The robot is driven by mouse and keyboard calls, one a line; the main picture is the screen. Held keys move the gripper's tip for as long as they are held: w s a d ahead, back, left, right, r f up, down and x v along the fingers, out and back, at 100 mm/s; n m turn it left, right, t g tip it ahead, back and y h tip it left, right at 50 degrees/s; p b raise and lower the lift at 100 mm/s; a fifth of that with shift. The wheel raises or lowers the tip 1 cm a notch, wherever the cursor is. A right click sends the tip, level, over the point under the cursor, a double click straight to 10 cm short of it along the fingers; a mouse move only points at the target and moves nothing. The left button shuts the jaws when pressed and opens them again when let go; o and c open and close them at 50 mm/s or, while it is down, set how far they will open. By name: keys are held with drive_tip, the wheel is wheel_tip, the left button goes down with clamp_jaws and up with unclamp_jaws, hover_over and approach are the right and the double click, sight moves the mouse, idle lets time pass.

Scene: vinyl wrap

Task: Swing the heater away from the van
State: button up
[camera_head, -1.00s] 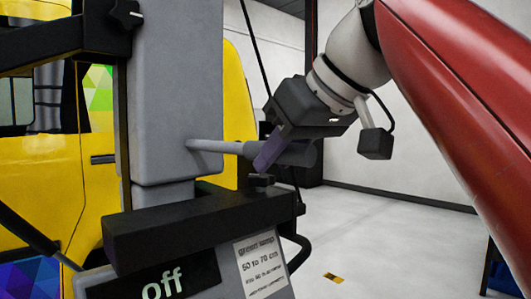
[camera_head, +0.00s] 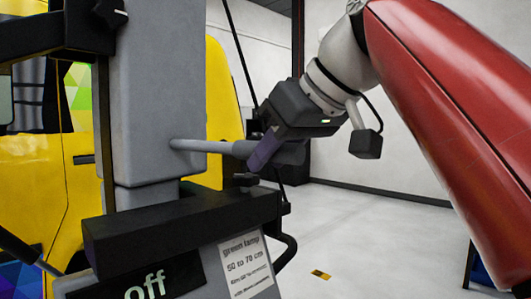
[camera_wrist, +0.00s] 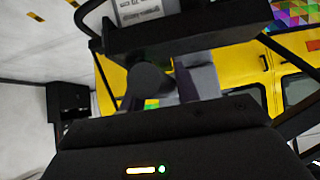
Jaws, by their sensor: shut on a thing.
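The heater is a tall grey post (camera_head: 155,95) with a black crossbar and a control box whose dark display (camera_head: 140,284) reads "off". A grey handle (camera_head: 208,147) sticks out to the right of the post. My gripper (camera_head: 262,152) is shut on the outer end of this handle, with a purple finger showing in front. In the wrist view the rounded handle end (camera_wrist: 148,84) sits between my fingers. The yellow van (camera_head: 30,185), with coloured triangle graphics, stands behind the heater at the left. The post hides part of it.
A label (camera_head: 245,265) on the box reads "green lamp 50 to 70 cm". A black cable hangs behind the handle. The pale floor (camera_head: 370,245) to the right is mostly open, with a small yellow-black marker (camera_head: 320,274). A blue-edged object (camera_head: 478,265) stands at the far right.

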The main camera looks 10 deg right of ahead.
drive_tip(key=shift+o, duration=0.3)
drive_tip(key=shift+w+d, duration=0.35)
drive_tip(key=shift+d, duration=0.45)
drive_tip(key=o, duration=0.7)
drive_tip(key=shift+s+r, duration=0.1)
drive_tip(key=shift+s, duration=0.1)
drive_tip(key=o, duration=0.3)
drive_tip(key=shift+a, duration=0.15)
